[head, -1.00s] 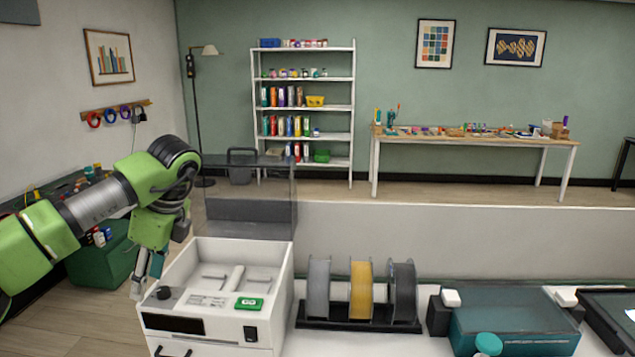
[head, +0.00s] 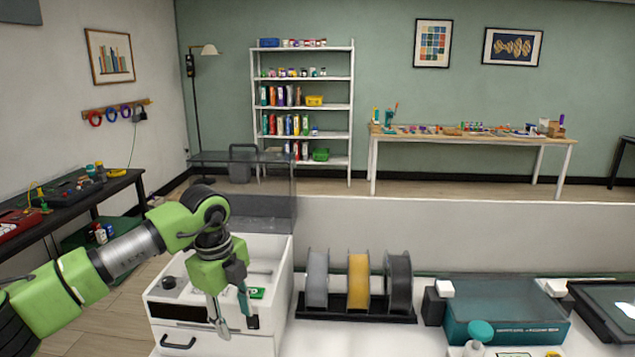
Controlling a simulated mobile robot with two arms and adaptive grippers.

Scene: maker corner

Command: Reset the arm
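My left arm comes in from the left, green with grey and black joints. Its gripper (head: 234,318) hangs pointing down in front of the white machine (head: 166,310) with the raised dark clear lid. The two fingers are apart, with nothing seen between them. My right arm and gripper are not in view.
A rack with grey, yellow and black spools (head: 358,283) stands right of the machine. A teal box (head: 505,307) and a teal-capped bottle (head: 480,334) are farther right. A dark bench (head: 120,184) stands at the left. A low white wall (head: 430,235) runs behind the worktop.

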